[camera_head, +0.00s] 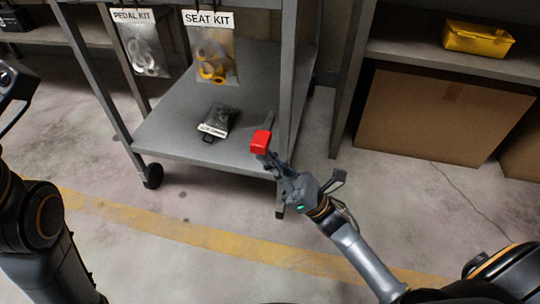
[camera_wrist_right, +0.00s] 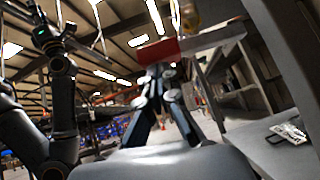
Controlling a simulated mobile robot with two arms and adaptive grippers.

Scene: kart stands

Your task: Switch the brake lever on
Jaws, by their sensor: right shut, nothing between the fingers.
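The brake lever has a red end (camera_head: 261,142) and a grey bar behind it, at the front right corner of the grey cart's lower shelf (camera_head: 165,135). My right gripper (camera_head: 266,161) is shut and empty, with its fingertips right at the red end, on its near side. In the right wrist view the red end (camera_wrist_right: 158,51) crosses just beyond the fingertips (camera_wrist_right: 157,72). I cannot tell whether they touch. Parts of my left arm show at the left edge of the head view, but its fingers are not visible.
A dark packet (camera_head: 219,121) lies on the lower shelf. The seat kit bag (camera_head: 211,60) and pedal kit bag (camera_head: 143,48) hang above. A cart post (camera_head: 291,90) stands close to the lever. The floor in front is clear.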

